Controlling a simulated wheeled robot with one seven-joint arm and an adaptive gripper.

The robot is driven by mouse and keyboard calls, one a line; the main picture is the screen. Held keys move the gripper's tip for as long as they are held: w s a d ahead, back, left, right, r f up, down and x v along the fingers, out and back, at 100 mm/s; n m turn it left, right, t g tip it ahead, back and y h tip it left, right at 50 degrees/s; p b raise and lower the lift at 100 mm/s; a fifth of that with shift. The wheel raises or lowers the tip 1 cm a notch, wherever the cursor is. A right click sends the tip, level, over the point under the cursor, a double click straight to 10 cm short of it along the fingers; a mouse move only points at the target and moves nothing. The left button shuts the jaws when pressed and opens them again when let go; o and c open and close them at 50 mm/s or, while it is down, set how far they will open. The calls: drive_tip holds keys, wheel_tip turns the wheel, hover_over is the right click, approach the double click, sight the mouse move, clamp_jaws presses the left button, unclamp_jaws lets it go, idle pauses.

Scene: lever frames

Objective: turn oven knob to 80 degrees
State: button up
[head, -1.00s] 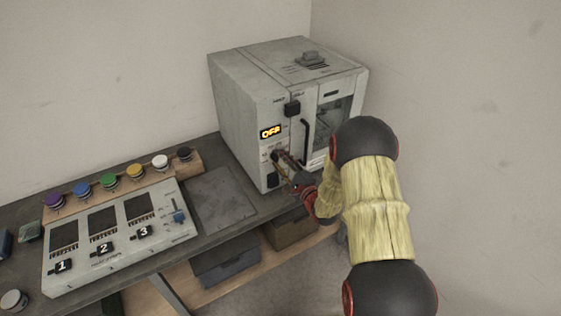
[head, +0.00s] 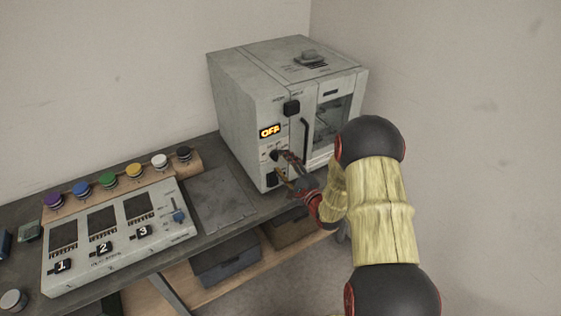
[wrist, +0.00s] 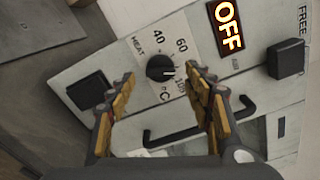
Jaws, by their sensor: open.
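The grey oven (head: 237,110) stands on the bench against the wall. Its display (head: 270,131) reads OFF, also in the wrist view (wrist: 228,28). The black round heat knob (wrist: 160,68) sits below the display, with a printed scale around it showing 40, 60 and a partly covered 100. Its white mark points right in the wrist view, towards the covered part of the scale. My gripper (wrist: 158,82) is open, its yellow-padded fingers spread on either side of the knob, with no contact that I can make out. In the head view my gripper (head: 282,165) is in front of the panel.
A black door handle (wrist: 195,128) and two square black buttons, one at left (wrist: 90,90) and one at right (wrist: 287,59), are close to the fingers. A control box (head: 120,240) with several coloured knobs behind it stands left on the bench.

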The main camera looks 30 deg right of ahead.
drive_tip(key=s, duration=0.9)
drive_tip(key=shift+s+d, duration=0.2)
drive_tip(key=shift+s, duration=0.2)
